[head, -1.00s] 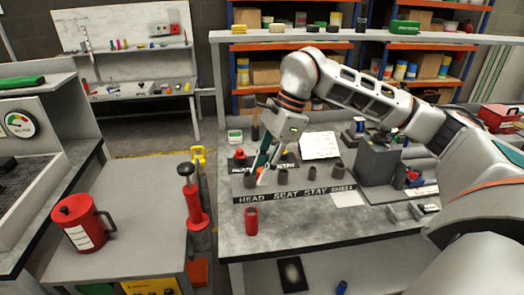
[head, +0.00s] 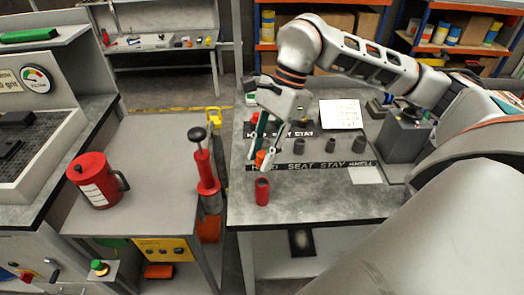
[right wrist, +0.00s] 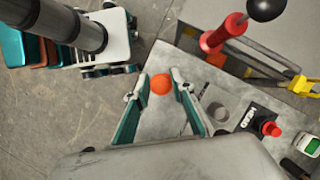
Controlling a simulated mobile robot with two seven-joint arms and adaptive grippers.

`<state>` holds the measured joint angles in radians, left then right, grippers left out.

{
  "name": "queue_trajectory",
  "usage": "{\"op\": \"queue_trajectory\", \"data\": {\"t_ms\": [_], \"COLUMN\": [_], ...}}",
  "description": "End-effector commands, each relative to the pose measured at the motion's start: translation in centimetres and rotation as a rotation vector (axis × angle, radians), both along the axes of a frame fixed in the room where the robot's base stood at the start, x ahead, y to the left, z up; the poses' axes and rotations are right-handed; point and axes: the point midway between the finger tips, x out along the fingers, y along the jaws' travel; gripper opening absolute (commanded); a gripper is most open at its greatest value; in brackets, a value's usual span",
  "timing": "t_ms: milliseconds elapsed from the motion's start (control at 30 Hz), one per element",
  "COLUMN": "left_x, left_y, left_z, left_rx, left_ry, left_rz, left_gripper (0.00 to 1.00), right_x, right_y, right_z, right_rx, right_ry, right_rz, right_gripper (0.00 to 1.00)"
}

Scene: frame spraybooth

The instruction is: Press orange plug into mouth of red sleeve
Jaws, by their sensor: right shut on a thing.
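The red sleeve (head: 262,192) stands upright near the front left edge of the grey bench, with its dark open mouth facing up. My right gripper (head: 266,156) is shut on the orange plug (head: 260,157) and holds it just above and behind the sleeve in the head view. A gap shows between plug and sleeve there. In the right wrist view, the plug (right wrist: 160,84) is between the two teal-backed fingertips (right wrist: 158,85). My left gripper is not in view.
Several dark grey sleeves, such as one at the middle (head: 300,146), stand behind the lettered strip (head: 318,166). A red pump with a black knob (head: 204,165) stands left of the bench. A red canister (head: 96,182) sits on the left table. The bench front is clear.

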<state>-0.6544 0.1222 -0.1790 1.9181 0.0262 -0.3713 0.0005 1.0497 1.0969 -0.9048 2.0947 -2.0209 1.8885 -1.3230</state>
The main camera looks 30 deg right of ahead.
Motion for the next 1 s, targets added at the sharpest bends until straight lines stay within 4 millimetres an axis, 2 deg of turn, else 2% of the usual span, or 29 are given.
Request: {"op": "queue_trajectory", "data": {"t_ms": [167, 300, 700, 1000], "left_x": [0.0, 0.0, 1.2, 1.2], "left_y": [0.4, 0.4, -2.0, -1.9], "left_z": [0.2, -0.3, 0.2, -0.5], "left_rx": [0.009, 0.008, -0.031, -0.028], "left_ry": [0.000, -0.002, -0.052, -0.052], "left_rz": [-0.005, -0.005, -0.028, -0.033], "left_gripper": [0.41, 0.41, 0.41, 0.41], "right_x": [0.1, 0.0, 0.0, 0.0], "right_y": [-0.1, 0.0, 0.0, 0.0], "right_z": [0.1, -0.6, -3.9, -4.8], "right_rx": [-0.001, 0.000, 0.000, 0.000], "right_ry": [0.000, 0.000, 0.001, 0.001], "right_rz": [0.001, 0.000, 0.000, 0.000], "right_gripper": [0.09, 0.09, 0.09, 0.09]}}
